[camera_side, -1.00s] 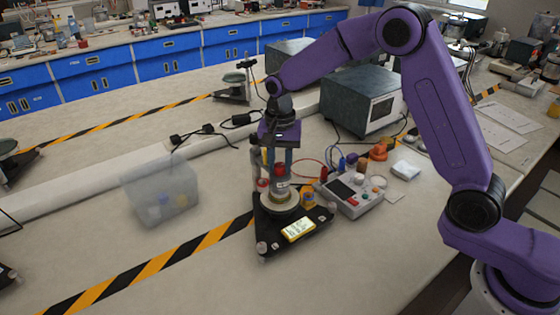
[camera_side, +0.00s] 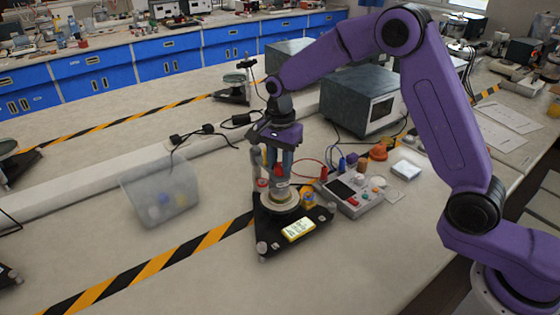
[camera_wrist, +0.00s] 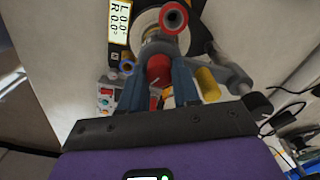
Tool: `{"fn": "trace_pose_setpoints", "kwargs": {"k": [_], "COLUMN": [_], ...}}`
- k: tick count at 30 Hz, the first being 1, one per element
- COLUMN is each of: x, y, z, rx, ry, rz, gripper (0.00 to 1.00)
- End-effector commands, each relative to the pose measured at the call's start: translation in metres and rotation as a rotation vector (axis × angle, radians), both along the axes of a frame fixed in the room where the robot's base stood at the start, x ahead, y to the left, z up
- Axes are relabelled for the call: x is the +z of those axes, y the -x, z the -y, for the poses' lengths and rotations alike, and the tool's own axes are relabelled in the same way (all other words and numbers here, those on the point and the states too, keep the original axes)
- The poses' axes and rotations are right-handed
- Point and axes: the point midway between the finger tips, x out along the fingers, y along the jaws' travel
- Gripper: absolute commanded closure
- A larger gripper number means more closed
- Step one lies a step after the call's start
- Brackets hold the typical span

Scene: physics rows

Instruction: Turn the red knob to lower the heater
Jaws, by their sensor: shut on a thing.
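The red knob (camera_wrist: 158,68) shows between the two blue fingers of my gripper (camera_wrist: 158,82) in the wrist view. My gripper is shut on it, with a finger on each side. In the side view my gripper (camera_side: 279,168) points down at the upright assembly on a black three-cornered base (camera_side: 268,236); the fingers partly hide the knob there. A pale round disc (camera_side: 280,203) sits low on the assembly. A yellow-framed display (camera_side: 298,229) lies on the base. I cannot tell which part is the heater.
A grey control box (camera_side: 352,192) with coloured knobs and leads stands just right of the assembly. A large dark instrument (camera_side: 362,98) stands behind it. A clear bin (camera_side: 160,192) with small items is at the left. The bench between bin and base is clear.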

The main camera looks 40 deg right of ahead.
Motion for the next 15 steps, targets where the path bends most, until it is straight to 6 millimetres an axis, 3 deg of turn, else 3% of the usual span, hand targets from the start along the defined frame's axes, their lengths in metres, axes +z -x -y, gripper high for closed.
{"fn": "trace_pose_setpoints", "kwargs": {"k": [6, 7, 9, 15], "x": [0.0012, 0.0012, 0.0010, 0.0005], "y": [-0.0014, -0.0014, -0.0012, -0.0006], "z": [0.0013, 0.0013, 0.0013, 0.0008], "rx": [-0.004, -0.004, -0.003, -0.001], "ry": [-0.001, -0.001, 0.000, -0.001], "rz": [0.004, 0.004, 0.003, 0.002], "gripper": [0.99, 0.62, 0.43, 0.43]}}
